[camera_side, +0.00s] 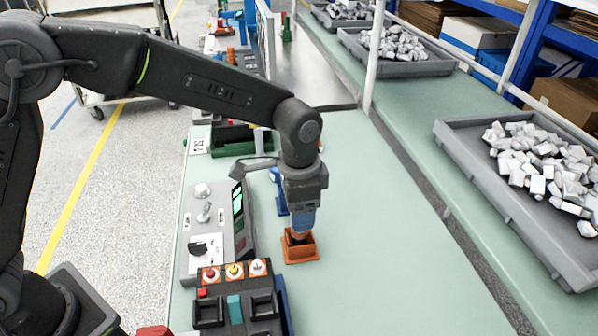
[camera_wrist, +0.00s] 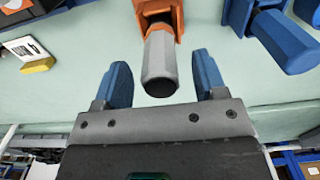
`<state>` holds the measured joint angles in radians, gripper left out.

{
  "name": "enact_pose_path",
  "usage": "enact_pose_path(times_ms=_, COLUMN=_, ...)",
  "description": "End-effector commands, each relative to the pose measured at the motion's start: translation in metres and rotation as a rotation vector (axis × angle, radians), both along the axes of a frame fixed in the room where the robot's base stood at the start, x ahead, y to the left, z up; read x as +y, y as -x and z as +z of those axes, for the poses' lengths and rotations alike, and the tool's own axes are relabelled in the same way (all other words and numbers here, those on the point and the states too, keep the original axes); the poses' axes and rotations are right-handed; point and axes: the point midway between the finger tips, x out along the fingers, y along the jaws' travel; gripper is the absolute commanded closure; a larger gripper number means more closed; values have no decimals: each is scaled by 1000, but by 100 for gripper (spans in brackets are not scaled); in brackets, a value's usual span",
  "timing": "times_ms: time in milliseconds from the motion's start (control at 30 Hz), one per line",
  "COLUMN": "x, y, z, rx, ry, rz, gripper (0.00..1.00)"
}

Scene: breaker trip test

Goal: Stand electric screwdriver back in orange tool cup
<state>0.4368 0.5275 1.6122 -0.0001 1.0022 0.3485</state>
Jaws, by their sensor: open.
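The orange tool cup (camera_side: 301,251) stands on the green bench below my gripper (camera_side: 303,220) in the side view. It also shows at the top of the wrist view (camera_wrist: 182,22). The electric screwdriver (camera_wrist: 160,58) shows there as a grey cylinder with a dark end, reaching out of the orange cup toward me. Its lower part is hidden in the cup. My gripper (camera_wrist: 163,82) is open, with one blue finger on each side of the grey cylinder and a visible gap on both sides. In the side view the fingers hide most of the screwdriver.
A blue holder (camera_side: 279,192) stands just behind the cup; a blue cylinder (camera_wrist: 285,40) shows at right in the wrist view. A grey control box (camera_side: 208,235) and a button panel (camera_side: 235,300) stand to the left. The bench (camera_side: 390,230) right of the cup is clear.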

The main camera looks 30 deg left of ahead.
Motion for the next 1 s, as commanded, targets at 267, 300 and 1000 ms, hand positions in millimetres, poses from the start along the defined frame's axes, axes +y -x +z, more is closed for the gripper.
enact_pose_path(times_ms=267, x=0, y=-1, z=65, rx=-6, ry=4, rz=0, gripper=35)
enact_pose_path(times_ms=300, x=0, y=-1, z=73, rx=-6, ry=3, rz=0, gripper=35)
enact_pose_path(times_ms=1000, x=0, y=0, z=109, rx=-1, ry=1, rz=0, gripper=35)
